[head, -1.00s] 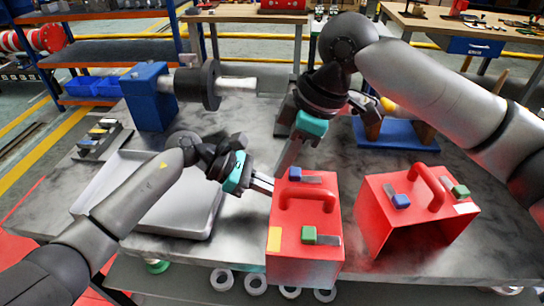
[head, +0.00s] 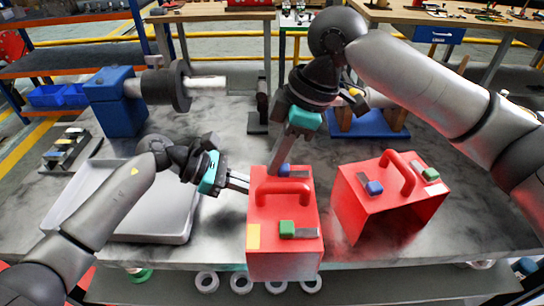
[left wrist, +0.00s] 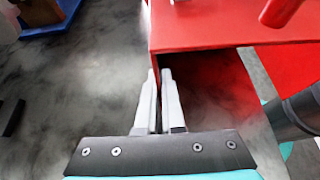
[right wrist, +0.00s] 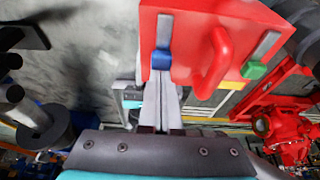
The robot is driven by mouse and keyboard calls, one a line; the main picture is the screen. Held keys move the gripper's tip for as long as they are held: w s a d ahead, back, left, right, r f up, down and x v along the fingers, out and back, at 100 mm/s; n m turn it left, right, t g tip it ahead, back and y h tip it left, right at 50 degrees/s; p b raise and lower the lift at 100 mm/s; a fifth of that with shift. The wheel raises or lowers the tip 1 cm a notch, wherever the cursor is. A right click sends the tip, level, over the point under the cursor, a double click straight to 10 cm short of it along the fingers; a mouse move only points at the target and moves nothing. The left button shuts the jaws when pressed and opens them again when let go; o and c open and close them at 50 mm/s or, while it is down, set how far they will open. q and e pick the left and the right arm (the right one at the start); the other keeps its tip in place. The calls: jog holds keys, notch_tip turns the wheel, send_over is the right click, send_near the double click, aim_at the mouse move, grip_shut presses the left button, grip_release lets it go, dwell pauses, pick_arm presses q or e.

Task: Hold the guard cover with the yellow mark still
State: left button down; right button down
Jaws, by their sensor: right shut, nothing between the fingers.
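The red guard cover with the yellow mark (head: 253,236) stands at the front middle of the bench, handle up. It carries a blue block (right wrist: 162,61) and a green block (head: 287,228) on grey strips. My left gripper (head: 247,184) is at its left side; in the left wrist view the two fingers (left wrist: 160,74) close around the edge of its thin red wall. My right gripper (head: 273,172) is shut and empty, its tips down at the blue block at the cover's rear. Whether they touch the block is hard to tell.
A second red cover (head: 418,207) stands to the right with a gap between. A grey tray (head: 180,239) lies left, under my left arm. A blue motor block with a shaft (head: 117,104) and a blue stand (head: 371,125) are behind. White rings (head: 242,283) lie on the shelf below.

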jog(key=a, duration=0.4)
jog(key=shift+a, duration=0.2)
jog(key=v, duration=1)
jog(key=shift+d, duration=0.2)
pick_arm(q)
jog(key=c, duration=1)
grip_release()
jog(key=shift+o, duration=0.2)
jog(key=shift+a, duration=0.1)
